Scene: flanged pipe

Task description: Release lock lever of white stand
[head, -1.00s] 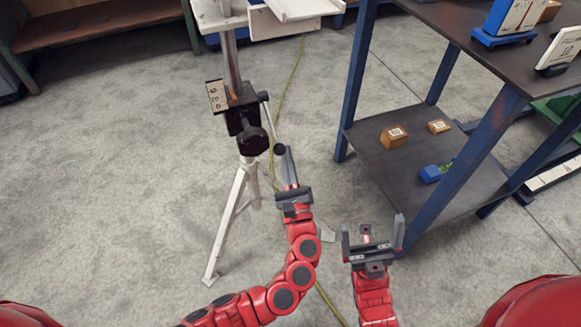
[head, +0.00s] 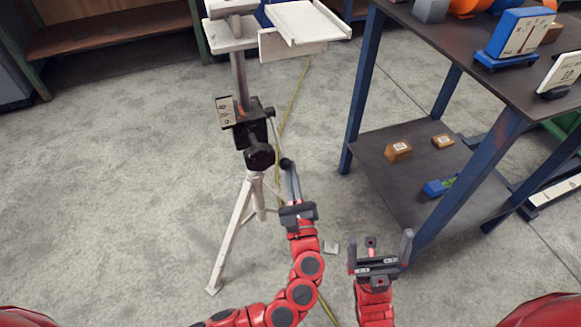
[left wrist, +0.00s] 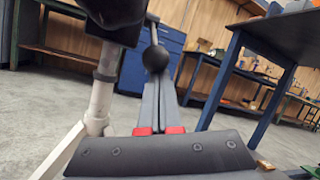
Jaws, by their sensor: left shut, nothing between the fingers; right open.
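The white stand (head: 241,82) is a tripod with a white post and a black clamp block (head: 245,127) at mid height. A dark round knob (head: 259,155) sits low on the block. The lock lever (head: 277,135), a thin rod ending in a black ball (head: 285,164), hangs down on the block's right side. My left gripper (head: 289,172) is shut and empty, its tips at the ball. In the left wrist view the ball (left wrist: 156,58) is just beyond the fingertips (left wrist: 160,82); contact is unclear. My right gripper (head: 380,245) is open and empty, lower right.
A blue-legged table (head: 450,70) with a lower shelf (head: 400,180) stands to the right, holding small wooden blocks (head: 398,150) and a blue item (head: 437,187). A yellow cable (head: 291,100) runs along the floor behind the stand. Floor left of the stand is clear.

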